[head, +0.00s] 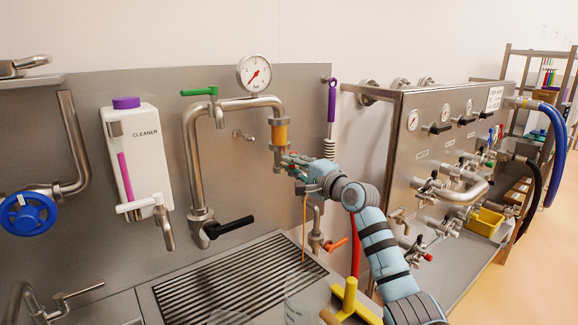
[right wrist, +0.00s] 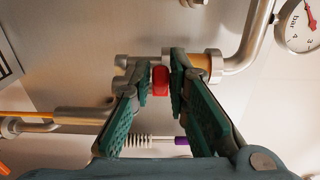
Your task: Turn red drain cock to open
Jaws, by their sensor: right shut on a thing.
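The red drain cock (right wrist: 160,81) shows in the right wrist view as a small red handle between the green fingertips of my right gripper (right wrist: 162,75). It sits beside the amber sight glass at the end of the steel pipe. In the head view my right gripper (head: 284,163) is at the fitting just below the amber sight glass (head: 280,133) and covers the cock. The gripper is shut on the cock. A thin orange stream (head: 304,220) runs down below the gripper, and it also shows in the right wrist view (right wrist: 28,113). My left gripper is out of view.
A slotted drain grate (head: 235,285) and a clear vessel (head: 306,298) lie below. A purple-handled brush (head: 331,105) hangs close right of the gripper. A black-handled valve (head: 228,227) and an orange-handled valve (head: 335,244) are lower. A valve panel (head: 440,150) stands at right.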

